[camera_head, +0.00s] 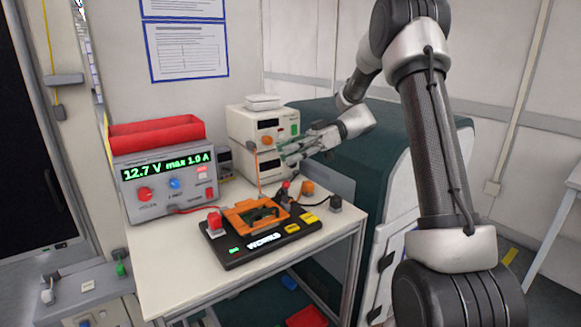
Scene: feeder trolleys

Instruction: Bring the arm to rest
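My arm rises from the lower right and bends over at the top, reaching back down to the left. My gripper (284,154) is in the air in front of the stacked cream instruments, above the back of the white table (168,262). Its fingers point left and look spread, but they are small and overlap the instruments behind, so I cannot tell for sure how far apart they are. I see nothing held in it. Below it, a black test board (262,247) with an orange fixture (257,214) lies on the table.
A grey power supply (168,190) reading 12.7 V stands at the table's left, with a red bin (155,135) on top. Cream instruments (262,126) stand at the back. A dark green cabinet (345,145) is right of the table. Cables and plugs lie around the board.

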